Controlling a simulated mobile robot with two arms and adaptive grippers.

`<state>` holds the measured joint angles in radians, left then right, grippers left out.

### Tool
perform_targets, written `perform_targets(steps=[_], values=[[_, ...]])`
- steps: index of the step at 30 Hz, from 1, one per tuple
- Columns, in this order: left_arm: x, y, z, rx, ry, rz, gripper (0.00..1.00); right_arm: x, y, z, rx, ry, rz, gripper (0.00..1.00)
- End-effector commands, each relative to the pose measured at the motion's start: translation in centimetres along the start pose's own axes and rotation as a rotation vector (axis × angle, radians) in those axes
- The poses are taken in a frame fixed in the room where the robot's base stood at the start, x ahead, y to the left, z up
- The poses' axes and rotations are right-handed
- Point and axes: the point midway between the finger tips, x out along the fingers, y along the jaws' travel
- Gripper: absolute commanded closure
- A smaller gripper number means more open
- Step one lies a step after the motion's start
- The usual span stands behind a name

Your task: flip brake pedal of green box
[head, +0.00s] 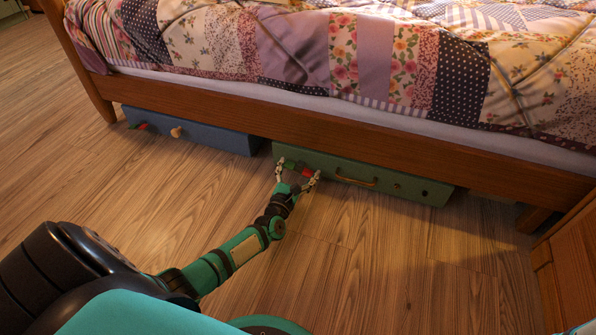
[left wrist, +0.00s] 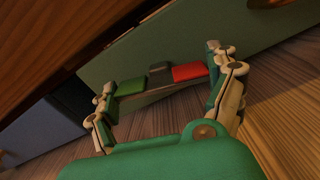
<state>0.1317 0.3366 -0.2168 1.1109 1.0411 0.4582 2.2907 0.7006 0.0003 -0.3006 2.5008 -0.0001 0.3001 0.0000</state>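The green box (head: 415,187) lies under the bed, its front facing me. On its front is a rocker-like pedal with a green pad (left wrist: 131,87) on the left and a red pad (left wrist: 190,71) on the right, joined by a grey bar. In the head view the red pad (head: 307,169) shows between the fingers of my left gripper (head: 298,171). In the left wrist view my left gripper (left wrist: 162,72) is open, one finger on each side of the pads. I cannot tell whether either finger touches them. My right gripper is out of view.
A blue box (head: 215,138) with a red part and a wooden knob lies under the bed to the left. The green box has a brass handle (head: 356,181). The wooden bed rail (head: 330,133) runs low above both boxes. A wooden cabinet (head: 573,265) stands at right. The floor in front is clear.

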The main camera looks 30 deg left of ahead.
Motion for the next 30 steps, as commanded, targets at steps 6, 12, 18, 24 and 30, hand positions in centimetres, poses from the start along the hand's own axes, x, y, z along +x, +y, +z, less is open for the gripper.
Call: perform_targets(steps=[6, 12, 18, 24, 30], values=[[-0.03, -0.02, -0.01, 0.0, 0.0, 0.0, 0.44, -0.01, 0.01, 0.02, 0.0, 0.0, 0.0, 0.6], [-0.04, -0.02, -0.02, -0.02, 0.0, 0.0, 0.44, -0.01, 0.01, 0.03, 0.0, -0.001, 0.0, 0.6], [-0.04, -0.01, -0.03, -0.106, 0.0, -0.001, 0.44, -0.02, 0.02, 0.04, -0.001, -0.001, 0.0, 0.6], [-0.04, 0.0, -0.04, -0.242, 0.0, -0.001, 0.44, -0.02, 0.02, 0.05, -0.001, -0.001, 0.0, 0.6], [-0.05, 0.0, -0.03, -0.369, 0.0, -0.001, 0.44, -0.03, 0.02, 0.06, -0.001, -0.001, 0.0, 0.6]])
